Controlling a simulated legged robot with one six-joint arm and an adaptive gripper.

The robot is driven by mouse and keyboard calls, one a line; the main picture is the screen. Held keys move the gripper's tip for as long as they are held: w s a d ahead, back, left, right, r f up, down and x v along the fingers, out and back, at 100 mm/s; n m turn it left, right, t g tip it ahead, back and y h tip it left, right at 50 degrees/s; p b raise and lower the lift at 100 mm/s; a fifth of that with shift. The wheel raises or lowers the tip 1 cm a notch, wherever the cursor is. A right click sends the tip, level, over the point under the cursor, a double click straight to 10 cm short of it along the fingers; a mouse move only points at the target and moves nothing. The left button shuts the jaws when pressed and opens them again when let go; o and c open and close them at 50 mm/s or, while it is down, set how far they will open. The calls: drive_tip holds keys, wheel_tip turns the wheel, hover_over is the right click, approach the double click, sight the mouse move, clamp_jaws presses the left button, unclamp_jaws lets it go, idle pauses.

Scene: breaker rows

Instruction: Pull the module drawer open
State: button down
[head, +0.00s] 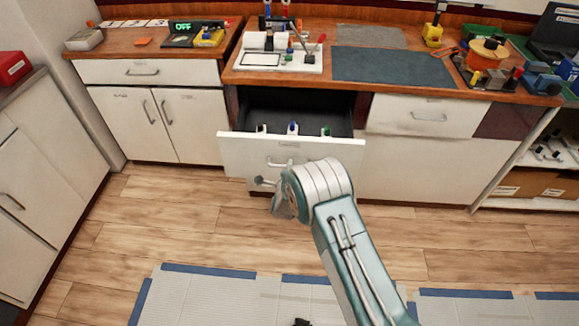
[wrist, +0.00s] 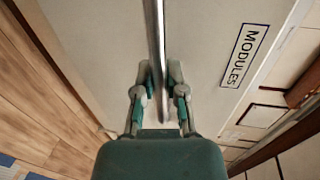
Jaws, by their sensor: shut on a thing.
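The module drawer (head: 345,148) stands pulled out from the cabinet under the workbench in the head view, its dark inside showing. Several small modules, among them a blue-topped one (head: 293,127) and a green-topped one (head: 325,130), stand in it. In the wrist view the drawer's white front bears a MODULES label (wrist: 243,56) and a metal bar handle (wrist: 156,30). My gripper (wrist: 162,78) has its fingers on both sides of the bar, shut on it. In the head view my arm's wrist hides most of my gripper, low in front of the drawer.
The worktop (head: 290,76) above carries a white tray, a dark blue mat (head: 392,65) and tools. A closed drawer (head: 425,115) is to the right, closed cabinet doors (head: 150,120) to the left. The wooden floor (head: 190,215) before the drawer is clear apart from taped sheets.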

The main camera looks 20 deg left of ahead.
drive_tip(key=shift+s+f, duration=0.1)
drive_tip(key=shift+f, duration=0.3)
drive_tip(key=c, duration=0.7)
unclamp_jaws()
drive_tip(key=shift+r, duration=0.1)
drive_tip(key=shift+r, duration=0.1)
drive_tip(key=v, duration=1.1)
drive_tip(key=shift+s, duration=0.35)
drive_tip(key=shift+w+r, duration=0.1)
